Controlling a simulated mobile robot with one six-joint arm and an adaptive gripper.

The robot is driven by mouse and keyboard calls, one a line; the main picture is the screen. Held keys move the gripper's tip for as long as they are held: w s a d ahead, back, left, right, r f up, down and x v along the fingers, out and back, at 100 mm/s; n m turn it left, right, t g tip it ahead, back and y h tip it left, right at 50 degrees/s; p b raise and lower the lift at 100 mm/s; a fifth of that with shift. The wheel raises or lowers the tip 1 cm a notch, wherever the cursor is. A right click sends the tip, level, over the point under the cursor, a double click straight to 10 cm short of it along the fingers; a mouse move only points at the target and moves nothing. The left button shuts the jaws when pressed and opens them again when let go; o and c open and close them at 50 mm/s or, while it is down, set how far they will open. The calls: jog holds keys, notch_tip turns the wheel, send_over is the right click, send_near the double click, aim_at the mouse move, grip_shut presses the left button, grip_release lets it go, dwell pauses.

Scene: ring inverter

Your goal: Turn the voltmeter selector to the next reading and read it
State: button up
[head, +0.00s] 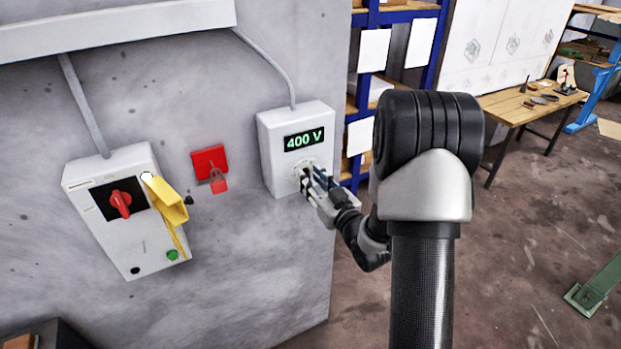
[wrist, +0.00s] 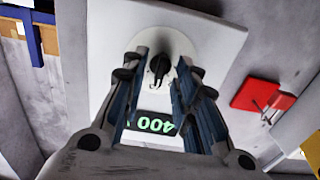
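The voltmeter (head: 275,143) is a white box on the grey wall, and its green display (head: 304,139) reads 400 V. In the wrist view the display (wrist: 153,123) appears upside down, partly covered by my fingers. The black selector knob (wrist: 160,66) sits on a round pale dial (wrist: 150,40) on the box's face. My gripper (head: 312,183) is at the lower front of the voltmeter, hiding most of the selector in the head view. In the wrist view my gripper (wrist: 161,68) is open, one finger on each side of the knob, with visible gaps. Contact does not show.
A switch box (head: 95,212) with a red rotary handle (head: 121,203) and a hanging yellow tag (head: 168,203) is at left. A red holder with a padlock (head: 210,162) hangs between the boxes. A blue shelf (head: 400,15) and a wooden workbench (head: 520,107) stand behind at right.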

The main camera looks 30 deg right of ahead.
jog(key=shift+w, duration=0.6)
jog(key=shift+c, duration=0.6)
grip_shut()
